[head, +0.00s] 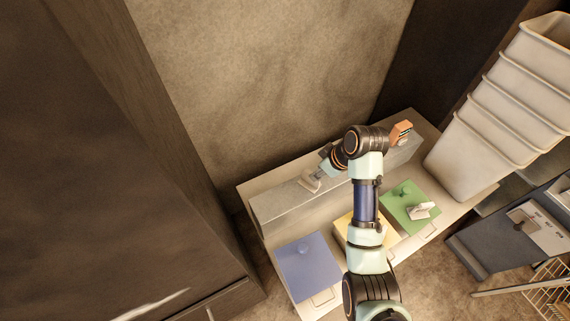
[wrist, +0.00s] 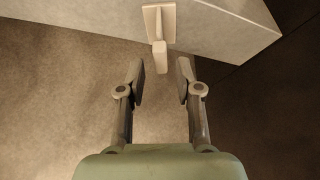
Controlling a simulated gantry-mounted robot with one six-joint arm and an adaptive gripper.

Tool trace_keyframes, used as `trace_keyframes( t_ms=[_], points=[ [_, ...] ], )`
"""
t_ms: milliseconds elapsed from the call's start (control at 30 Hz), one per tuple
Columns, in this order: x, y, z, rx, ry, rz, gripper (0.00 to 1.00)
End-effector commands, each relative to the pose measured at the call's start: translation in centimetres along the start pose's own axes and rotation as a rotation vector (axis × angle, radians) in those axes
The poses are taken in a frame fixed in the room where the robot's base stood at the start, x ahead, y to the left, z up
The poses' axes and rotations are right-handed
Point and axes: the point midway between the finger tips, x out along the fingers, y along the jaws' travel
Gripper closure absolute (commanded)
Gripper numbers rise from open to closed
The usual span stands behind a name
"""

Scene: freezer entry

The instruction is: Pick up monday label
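A pale label-like piece (head: 309,182) with a plate and a short stem is at the left part of the grey raised ledge. It also shows in the wrist view (wrist: 158,22), its stem pointing toward my gripper. No writing is readable, so I cannot tell if it is the monday label. My gripper (wrist: 161,80) is open and empty, its fingertips just short of the stem, one to each side of its line. In the head view my gripper (head: 318,174) is beside this piece, partly hidden by my arm. A second pale piece (head: 420,210) lies on the green square.
A blue square (head: 303,265) and a green square (head: 400,197) with knobs flank a yellow one (head: 345,224), partly behind my arm. An orange box (head: 401,132) sits on the ledge's right end. Stacked pale bins (head: 480,150) stand at the right. A wall rises behind.

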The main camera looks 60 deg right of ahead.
Motion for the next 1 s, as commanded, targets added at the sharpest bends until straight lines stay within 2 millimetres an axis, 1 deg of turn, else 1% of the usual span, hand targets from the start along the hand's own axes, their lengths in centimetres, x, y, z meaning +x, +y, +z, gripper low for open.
trace_keyframes(
  t_ms=[33, 167, 367, 533, 700, 800, 1000],
  points=[
    [-0.7, 0.3, 0.1, -0.014, -0.005, -0.018, 0.66],
    [-0.5, 0.2, 0.3, -0.026, -0.008, -0.031, 0.66],
    [1.8, 0.1, 0.3, -0.025, -0.009, -0.029, 0.66],
    [2.7, 0.2, 0.3, -0.025, -0.008, -0.028, 0.66],
    [5.8, 0.3, 0.5, -0.024, -0.01, -0.03, 0.66],
    [7.0, 0.2, 0.5, -0.024, -0.008, -0.027, 0.66],
    [7.3, 0.3, 0.5, -0.024, -0.007, -0.026, 0.66]
  ],
)
